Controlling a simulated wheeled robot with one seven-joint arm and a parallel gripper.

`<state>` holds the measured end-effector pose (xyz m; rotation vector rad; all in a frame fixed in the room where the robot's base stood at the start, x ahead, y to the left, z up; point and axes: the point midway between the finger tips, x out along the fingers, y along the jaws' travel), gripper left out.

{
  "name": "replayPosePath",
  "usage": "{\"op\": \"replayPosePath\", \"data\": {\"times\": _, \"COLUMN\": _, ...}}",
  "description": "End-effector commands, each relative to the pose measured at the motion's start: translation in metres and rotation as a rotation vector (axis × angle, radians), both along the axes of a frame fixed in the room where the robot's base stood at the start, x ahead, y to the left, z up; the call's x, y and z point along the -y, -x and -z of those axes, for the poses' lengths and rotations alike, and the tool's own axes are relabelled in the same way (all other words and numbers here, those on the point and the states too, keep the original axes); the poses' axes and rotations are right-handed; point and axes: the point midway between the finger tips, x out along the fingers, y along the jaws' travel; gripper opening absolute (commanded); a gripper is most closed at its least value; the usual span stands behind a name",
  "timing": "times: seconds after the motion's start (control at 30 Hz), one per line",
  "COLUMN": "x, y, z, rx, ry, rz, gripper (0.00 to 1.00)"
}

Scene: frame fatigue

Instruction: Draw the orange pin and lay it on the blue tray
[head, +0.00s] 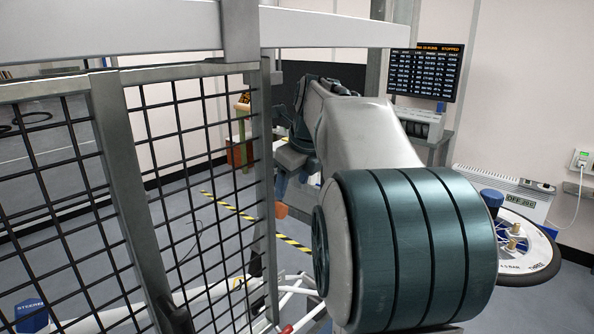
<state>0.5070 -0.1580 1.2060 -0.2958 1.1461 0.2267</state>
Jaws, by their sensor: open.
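A small orange block-like piece (281,210), which looks like the head of the orange pin, shows right beside the grey post of the mesh gate. Its shaft cannot be made out. My gripper (293,178) is at the far end of my arm, with its fingers pointing down. It is open, and the orange piece shows just below its left finger. I cannot tell whether they touch. Nothing shows between the fingers. No blue tray can be made out; my arm hides much of the middle and right.
A black mesh gate with grey posts (125,190) fills the left, under a pale beam (330,27). White tubes (240,295) run low behind it. A wheel (520,245) with a blue cup (492,197) lies at right. A display (426,72) hangs behind.

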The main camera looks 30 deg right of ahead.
Motion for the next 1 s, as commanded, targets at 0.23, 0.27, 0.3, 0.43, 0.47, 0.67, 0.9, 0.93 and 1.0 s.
{"op": "replayPosePath", "data": {"times": 0.23, "x": -0.001, "y": -0.019, "z": 0.048, "rx": -0.004, "ry": -0.001, "rz": 0.001, "gripper": 0.59}}
{"op": "replayPosePath", "data": {"times": 0.27, "x": -0.001, "y": -0.021, "z": 0.053, "rx": -0.004, "ry": -0.001, "rz": 0.001, "gripper": 0.59}}
{"op": "replayPosePath", "data": {"times": 0.3, "x": -0.001, "y": -0.025, "z": 0.059, "rx": -0.003, "ry": 0.0, "rz": 0.001, "gripper": 0.59}}
{"op": "replayPosePath", "data": {"times": 0.43, "x": -0.001, "y": -0.032, "z": 0.077, "rx": -0.002, "ry": 0.0, "rz": 0.002, "gripper": 0.59}}
{"op": "replayPosePath", "data": {"times": 0.47, "x": 0.0, "y": -0.033, "z": 0.08, "rx": -0.001, "ry": 0.0, "rz": 0.003, "gripper": 0.59}}
{"op": "replayPosePath", "data": {"times": 0.67, "x": -0.001, "y": -0.039, "z": 0.092, "rx": 0.0, "ry": 0.001, "rz": 0.004, "gripper": 0.59}}
{"op": "replayPosePath", "data": {"times": 0.9, "x": -0.001, "y": -0.04, "z": 0.094, "rx": 0.001, "ry": 0.001, "rz": 0.004, "gripper": 0.59}}
{"op": "replayPosePath", "data": {"times": 0.93, "x": -0.001, "y": -0.04, "z": 0.094, "rx": 0.001, "ry": 0.001, "rz": 0.004, "gripper": 0.59}}
{"op": "replayPosePath", "data": {"times": 1.0, "x": -0.001, "y": -0.04, "z": 0.094, "rx": 0.001, "ry": 0.001, "rz": 0.004, "gripper": 0.48}}
